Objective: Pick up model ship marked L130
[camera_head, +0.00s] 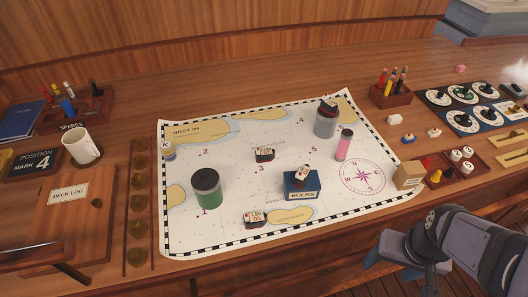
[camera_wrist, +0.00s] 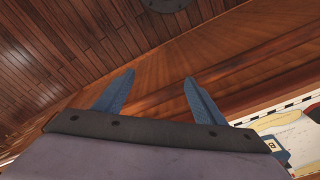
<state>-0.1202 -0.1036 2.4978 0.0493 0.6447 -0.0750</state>
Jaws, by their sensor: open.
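A small model ship (camera_head: 255,218) with red-and-white lettering lies at the chart's near edge; its marking looks like L130, but the print is too small to be certain. Other small ships are a dark-hulled one (camera_head: 264,155) mid-chart, one (camera_head: 302,172) on top of the blue book (camera_head: 300,187), and one (camera_head: 328,102) on the grey canister (camera_head: 325,124). Their markings are unreadable. My gripper (camera_wrist: 159,77) is open and empty in the wrist view, over wood near the desk's edge, away from the ships. My arm shows at the lower right of the head view.
The chart (camera_head: 225,238) also carries a green jar (camera_head: 207,190) left of the lettered ship and a pink cylinder (camera_head: 344,145). A cardboard box (camera_head: 409,175) stands at its right edge. A mug (camera_head: 82,147) is at left; dial panels (camera_head: 470,108) are at right. Chart space around the lettered ship is mostly clear.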

